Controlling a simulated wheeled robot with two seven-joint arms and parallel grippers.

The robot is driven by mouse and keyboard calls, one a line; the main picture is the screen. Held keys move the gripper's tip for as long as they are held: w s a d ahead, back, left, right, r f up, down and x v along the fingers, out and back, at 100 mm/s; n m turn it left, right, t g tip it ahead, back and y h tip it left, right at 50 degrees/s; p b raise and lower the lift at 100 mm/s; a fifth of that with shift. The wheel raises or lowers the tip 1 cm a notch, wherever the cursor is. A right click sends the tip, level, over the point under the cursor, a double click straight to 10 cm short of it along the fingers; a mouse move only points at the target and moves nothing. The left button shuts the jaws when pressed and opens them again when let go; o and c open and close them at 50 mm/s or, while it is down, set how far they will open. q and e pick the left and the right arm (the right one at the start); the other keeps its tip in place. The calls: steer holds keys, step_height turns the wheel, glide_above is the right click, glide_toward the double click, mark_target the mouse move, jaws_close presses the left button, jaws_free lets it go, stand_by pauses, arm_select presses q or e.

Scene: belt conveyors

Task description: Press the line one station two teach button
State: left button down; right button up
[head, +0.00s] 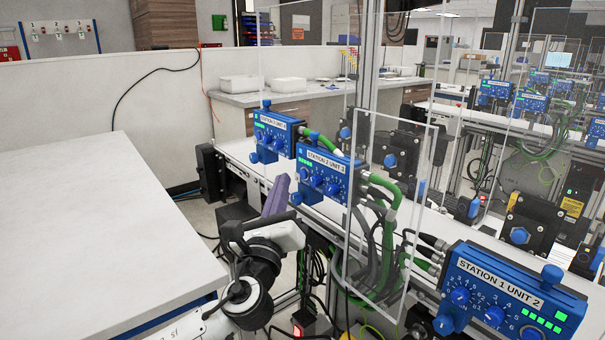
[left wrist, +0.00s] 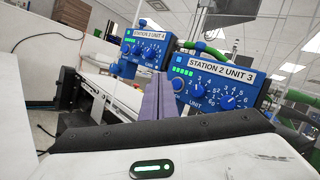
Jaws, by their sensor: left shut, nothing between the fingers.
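A blue control box labelled "STATION 2 UNIT 3" (head: 325,172) is mounted on the conveyor edge, with round blue knobs and green lights; it also shows in the left wrist view (left wrist: 215,78). I cannot make out a button marked teach. A similar box, "STATION 2 UNIT 4" (left wrist: 143,50), is just beyond it and shows in the head view (head: 277,131). My left gripper (head: 282,182), with purple fingers, is shut and empty. Its tips are just left of the Unit 3 box in the head view; in the left wrist view the fingers (left wrist: 160,82) overlap its left edge. Contact cannot be told. My right gripper is out of view.
A box labelled "STATION 1 UNIT 2" (head: 510,292) is at the lower right. A clear panel (head: 385,215) and green-and-grey cables stand between it and Unit 3. A white table (head: 90,230) fills the left, with its top clear.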

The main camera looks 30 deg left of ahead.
arm_select(q)
steer(key=shift+s+a, duration=0.35)
steer(key=shift+s, duration=0.45)
steer(key=shift+s+a, duration=0.3)
steer(key=shift+s, duration=0.45)
